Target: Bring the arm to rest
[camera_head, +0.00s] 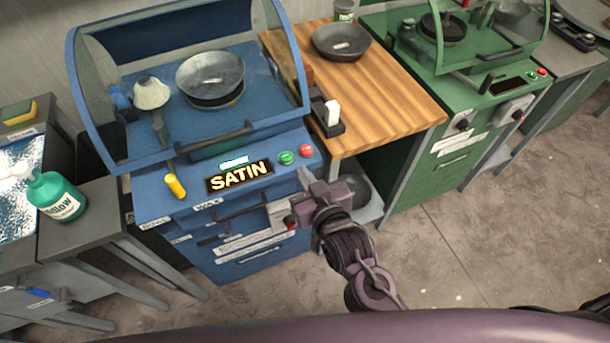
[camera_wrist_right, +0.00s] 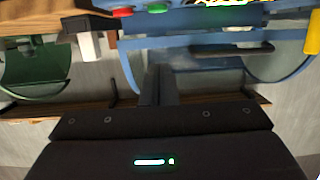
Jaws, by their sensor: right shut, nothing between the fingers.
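My right arm comes in from the bottom of the head view, and its gripper (camera_head: 306,176) is at the front right corner of the blue machine (camera_head: 225,268). The gripper is shut and empty. In the right wrist view the closed fingers (camera_wrist_right: 158,86) point toward the blue machine's front, with nothing between them. Whether they touch the machine cannot be told. The blue machine has a lit SATIN display (camera_head: 239,176), a green button (camera_head: 286,157), a red button (camera_head: 306,150) and a yellow-handled lever (camera_head: 175,186). My left gripper is not in view.
A bowl (camera_head: 210,73) sits inside the blue machine under its raised clear hood. A wooden table (camera_head: 395,97) with a dark bowl (camera_head: 341,41) stands to its right, then a green machine (camera_head: 430,176). A green bottle (camera_head: 55,196) stands at left. Floor at the lower right is clear.

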